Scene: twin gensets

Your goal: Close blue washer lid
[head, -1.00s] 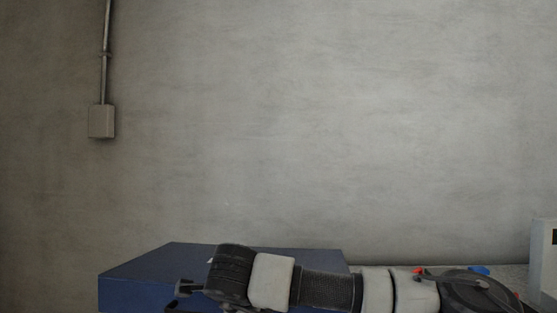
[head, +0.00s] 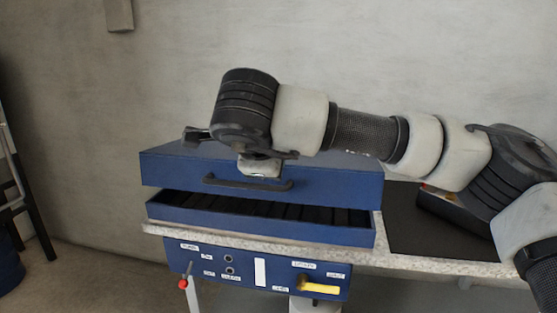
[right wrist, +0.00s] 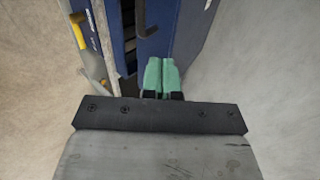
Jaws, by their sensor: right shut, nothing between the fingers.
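The blue washer (head: 165,215) stands on a speckled worktop. Its blue lid (head: 335,185) is above the base, with a dark gap and black slats showing along the front. A dark bar handle (head: 225,184) runs across the lid's front; part of it also shows in the right wrist view (right wrist: 142,20). My right arm reaches in from the right, over the lid. In the right wrist view, my right gripper (right wrist: 161,66) has its green fingers together and empty, near the lid and apart from the handle. The fingertips cannot be made out in the head view. My left gripper is not in view.
A control panel (head: 215,282) with a yellow handle (head: 319,288) and a red knob (head: 183,284) is below the washer. A dark mat (head: 405,225) lies on the worktop (head: 440,262) to the right. A dark frame (head: 25,195) stands at far left.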

